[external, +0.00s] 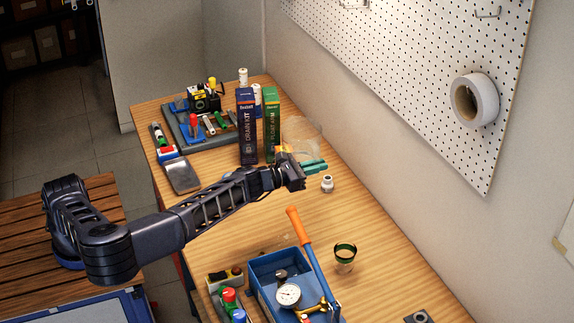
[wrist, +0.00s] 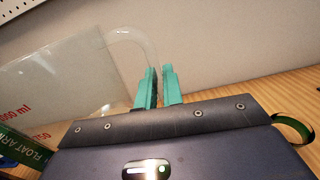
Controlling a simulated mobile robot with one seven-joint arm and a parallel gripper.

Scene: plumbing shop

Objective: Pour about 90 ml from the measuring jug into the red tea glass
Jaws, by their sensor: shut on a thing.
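The clear measuring jug (external: 301,132) is faint in the external view, just behind my gripper (external: 314,166) and beside the green box. In the wrist view the jug (wrist: 62,82) fills the left side, with red ml markings. Its curved clear handle (wrist: 140,38) runs to the green fingers of my gripper (wrist: 159,88), which are shut on it. I cannot tell the liquid level. A small glass with a dark green rim (external: 345,258) stands on the bench, nearer the camera and apart from the jug. I make out no red glass.
A dark drain kit box (external: 247,126) and a green float arm box (external: 271,125) stand close left of the jug. A small white fitting (external: 327,184) stands near my gripper. A blue tray (external: 262,276) holds a gauge and an orange-handled tool (external: 299,228). The pegboard wall (external: 420,70) borders the right.

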